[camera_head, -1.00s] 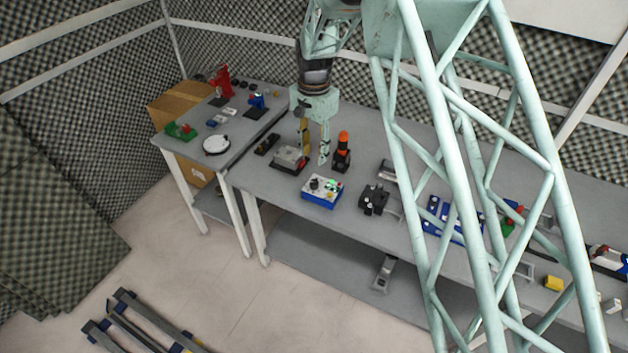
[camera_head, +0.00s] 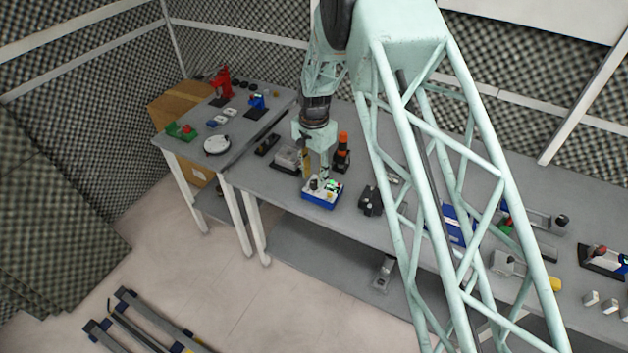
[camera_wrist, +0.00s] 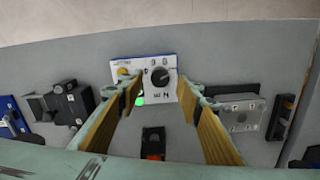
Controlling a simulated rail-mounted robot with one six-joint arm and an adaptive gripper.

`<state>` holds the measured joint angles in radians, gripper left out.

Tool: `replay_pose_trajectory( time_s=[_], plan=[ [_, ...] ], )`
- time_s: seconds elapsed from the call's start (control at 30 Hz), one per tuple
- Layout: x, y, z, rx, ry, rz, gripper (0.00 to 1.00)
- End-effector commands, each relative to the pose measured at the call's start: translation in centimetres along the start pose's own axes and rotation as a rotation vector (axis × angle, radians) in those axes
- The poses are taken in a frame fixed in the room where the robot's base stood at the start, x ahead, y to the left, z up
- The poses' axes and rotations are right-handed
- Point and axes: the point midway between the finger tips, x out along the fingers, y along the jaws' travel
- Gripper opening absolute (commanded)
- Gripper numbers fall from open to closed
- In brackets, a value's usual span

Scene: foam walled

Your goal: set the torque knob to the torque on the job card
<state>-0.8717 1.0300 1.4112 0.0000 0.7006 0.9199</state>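A control box (camera_head: 320,202) with a white top and blue sides sits near the front edge of the long grey bench. Its black round knob (camera_wrist: 160,75) shows in the wrist view, with printed marks around it that are too small to read. A yellow button (camera_wrist: 123,71) and a lit green spot (camera_wrist: 140,99) are on the same face. My gripper (camera_head: 315,176) is over the box, pointing down. In the wrist view my gripper (camera_wrist: 159,92) has its yellow-padded fingers apart, with the knob between and beyond their tips. No job card is readable.
A grey metal box (camera_wrist: 241,110) stands to the right in the wrist view and a black fixture (camera_wrist: 69,104) to the left. A black and orange device (camera_head: 343,152) stands behind the control box. Bare bench lies between them.

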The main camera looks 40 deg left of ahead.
Motion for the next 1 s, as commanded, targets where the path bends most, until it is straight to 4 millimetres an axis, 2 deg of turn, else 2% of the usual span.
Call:
replay_pose_trajectory(
  time_s=[0.3,0.77,1.0],
  plan=[
    [2.5,0.0,0.0,0.000,0.000,0.001,0.33],
    [3.0,0.0,0.0,0.000,0.000,0.000,0.33],
    [3.0,0.0,0.0,0.000,0.000,0.000,0.11]
  ],
)
